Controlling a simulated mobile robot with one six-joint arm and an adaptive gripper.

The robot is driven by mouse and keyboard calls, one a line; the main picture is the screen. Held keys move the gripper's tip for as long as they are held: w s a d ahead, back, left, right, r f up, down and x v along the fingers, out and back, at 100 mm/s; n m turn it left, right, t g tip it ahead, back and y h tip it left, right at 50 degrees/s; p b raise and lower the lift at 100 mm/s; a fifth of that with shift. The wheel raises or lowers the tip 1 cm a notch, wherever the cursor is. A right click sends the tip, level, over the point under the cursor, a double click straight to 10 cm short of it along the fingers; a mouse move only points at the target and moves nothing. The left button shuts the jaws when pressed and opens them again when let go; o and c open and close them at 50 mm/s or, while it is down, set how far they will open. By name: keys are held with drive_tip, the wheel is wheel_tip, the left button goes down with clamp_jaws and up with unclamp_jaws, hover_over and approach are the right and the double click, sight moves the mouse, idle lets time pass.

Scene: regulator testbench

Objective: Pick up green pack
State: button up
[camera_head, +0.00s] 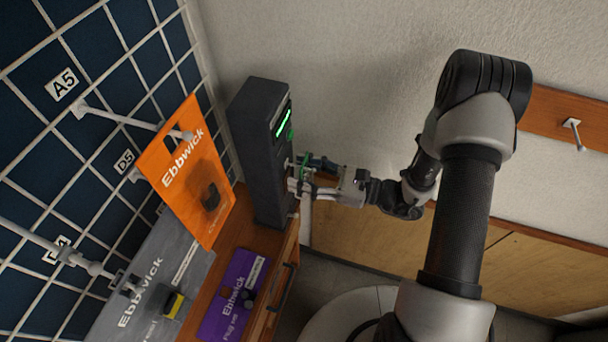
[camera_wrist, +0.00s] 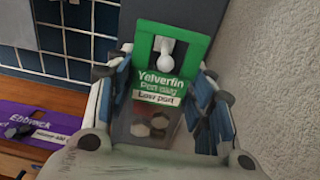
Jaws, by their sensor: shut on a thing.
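The green pack (camera_wrist: 158,82) fills the middle of the wrist view, with white "Yelverfin" lettering and a clear lower part holding small dark pieces. A pale peg end shows at its hang hole. In the head view only a small green bit of the pack (camera_head: 304,164) shows at the front of the dark upright box. My gripper (camera_wrist: 163,112) has one blue-padded finger on each side of the pack and is shut on it. In the head view my gripper (camera_head: 302,179) is close to the box's front. The pack's back is hidden.
The dark box (camera_head: 255,150) with a green display stands on a wooden cabinet (camera_head: 237,238). An orange pack (camera_head: 187,165) hangs on a peg of the blue grid wall at left. A grey pack (camera_head: 150,285) is below it; a purple pack (camera_head: 230,298) lies on the cabinet.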

drive_tip(key=p+v, duration=0.2)
drive_tip(key=v, duration=1.6)
drive_tip(key=shift+r, duration=0.2)
drive_tip(key=shift+w+d+f, duration=0.1)
drive_tip(key=shift+w+d, duration=0.2)
drive_tip(key=shift+d, duration=0.15)
drive_tip(key=shift+s, duration=0.1)
drive_tip(key=shift+a, duration=0.1)
